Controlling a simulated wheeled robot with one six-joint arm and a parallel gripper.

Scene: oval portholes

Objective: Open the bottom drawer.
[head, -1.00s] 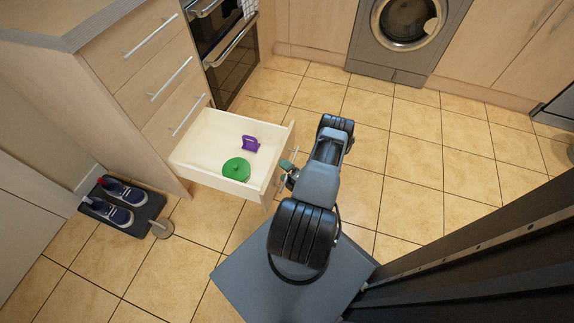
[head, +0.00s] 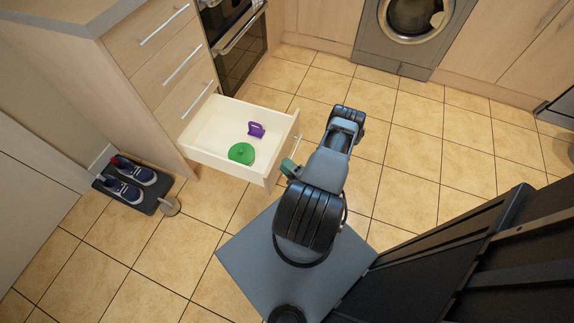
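The bottom drawer (head: 205,148) of the wooden drawer unit stands pulled well out, left of my arm. It is cream-white inside and holds a green round lid-like thing (head: 241,153) and a small purple thing (head: 256,130). Its front faces right, with a thin bar handle (head: 298,146) partly in view. My gripper (head: 288,169) is beside the drawer front, at the near end of the handle. Its greenish finger part shows, but my arm hides most of it. I cannot tell whether it touches the handle.
The closed drawers (head: 180,68) above have bar handles. Dark shoes (head: 128,182) on a mat lie at the left, near a small round-based post (head: 169,206). An oven (head: 238,50) and a washing machine (head: 405,35) stand behind. Tiled floor (head: 430,150) to the right is clear.

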